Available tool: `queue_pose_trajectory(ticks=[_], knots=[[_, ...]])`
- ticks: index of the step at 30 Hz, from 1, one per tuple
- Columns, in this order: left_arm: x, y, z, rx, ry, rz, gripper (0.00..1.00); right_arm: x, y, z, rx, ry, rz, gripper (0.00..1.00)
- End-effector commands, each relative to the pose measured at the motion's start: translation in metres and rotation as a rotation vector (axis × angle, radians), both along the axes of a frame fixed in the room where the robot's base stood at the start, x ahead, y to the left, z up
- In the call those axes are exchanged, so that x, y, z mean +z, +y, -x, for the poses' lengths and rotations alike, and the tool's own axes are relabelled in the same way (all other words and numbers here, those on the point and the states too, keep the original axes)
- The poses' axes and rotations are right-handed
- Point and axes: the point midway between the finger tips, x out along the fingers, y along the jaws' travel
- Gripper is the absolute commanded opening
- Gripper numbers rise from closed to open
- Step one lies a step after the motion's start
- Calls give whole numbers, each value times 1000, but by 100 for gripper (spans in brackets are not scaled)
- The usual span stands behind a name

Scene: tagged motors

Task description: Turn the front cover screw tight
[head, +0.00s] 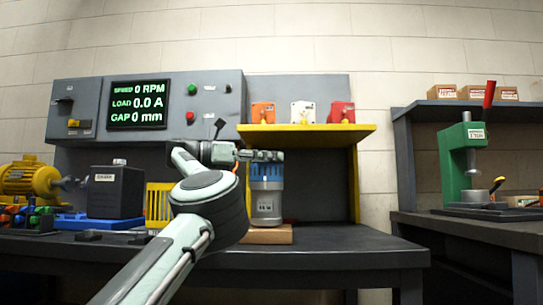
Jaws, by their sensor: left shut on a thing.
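A motor with a blue ribbed top and a grey lower body (265,205) stands upright on a brown block (266,235) on the bench. My left gripper (274,156) reaches in from the left and is level across the top of the motor. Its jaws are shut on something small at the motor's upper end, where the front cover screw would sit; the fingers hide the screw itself. My right gripper is not in view.
A yellow shelf (310,129) with several tagged parts hangs just above the gripper. A dark box (116,192) and a yellow motor (30,180) stand at the left. The display (139,104) reads 0 RPM, 0.0 A and 0 mm. A green press (462,160) is at the right.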

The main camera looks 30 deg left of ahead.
Motion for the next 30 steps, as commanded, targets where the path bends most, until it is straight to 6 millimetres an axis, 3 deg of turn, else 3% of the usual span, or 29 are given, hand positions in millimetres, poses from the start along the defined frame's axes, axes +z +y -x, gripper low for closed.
queue_pose_trajectory(ticks=[12,13,18,30], knots=[[4,0,0,-1,-7,2,0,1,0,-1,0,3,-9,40],[4,0,0,-1,-8,3,15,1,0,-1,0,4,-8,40],[2,0,0,-2,-5,2,35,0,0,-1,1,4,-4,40],[0,8,6,2,0,4,35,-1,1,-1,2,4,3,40]])
